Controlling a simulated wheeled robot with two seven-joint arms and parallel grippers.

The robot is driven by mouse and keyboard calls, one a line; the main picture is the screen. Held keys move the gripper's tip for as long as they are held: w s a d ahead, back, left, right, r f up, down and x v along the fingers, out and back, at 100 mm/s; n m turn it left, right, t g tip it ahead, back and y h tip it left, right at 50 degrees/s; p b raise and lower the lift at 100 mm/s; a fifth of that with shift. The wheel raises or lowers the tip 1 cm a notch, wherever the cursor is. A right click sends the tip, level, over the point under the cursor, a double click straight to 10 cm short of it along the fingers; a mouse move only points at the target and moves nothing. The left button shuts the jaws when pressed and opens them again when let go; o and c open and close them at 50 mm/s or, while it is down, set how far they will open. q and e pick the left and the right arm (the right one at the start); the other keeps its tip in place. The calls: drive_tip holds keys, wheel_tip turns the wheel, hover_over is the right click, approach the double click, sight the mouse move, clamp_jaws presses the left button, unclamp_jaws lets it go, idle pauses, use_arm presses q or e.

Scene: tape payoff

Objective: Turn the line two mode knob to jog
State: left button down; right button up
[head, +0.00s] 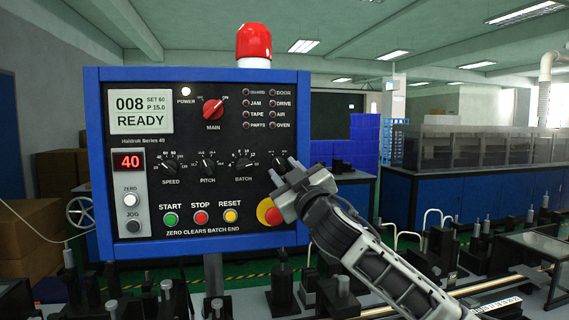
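A blue-framed control panel (97,180) fills the left and middle of the head view. Its display (141,112) reads 008, READY. A row of black knobs runs across it: speed (170,167), pitch (208,166) and batch (243,164). A fourth black knob (280,161) at the right end is partly covered by my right gripper, and its label is hidden. No marking for line two or mode is readable. My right gripper (283,171) is at this knob, its two fingers apart. Contact cannot be told. My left gripper is out of view.
A red main switch (213,110) sits above the knobs. Start (170,219), stop (201,217) and reset (231,215) buttons lie below. A red and yellow emergency button (268,211) is just under my gripper. Black machine fittings (283,285) stand along the front.

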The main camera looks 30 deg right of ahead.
drive_tip(key=shift+w+r, duration=0.1)
drive_tip(key=shift+w, duration=0.25)
drive_tip(key=c, duration=0.7)
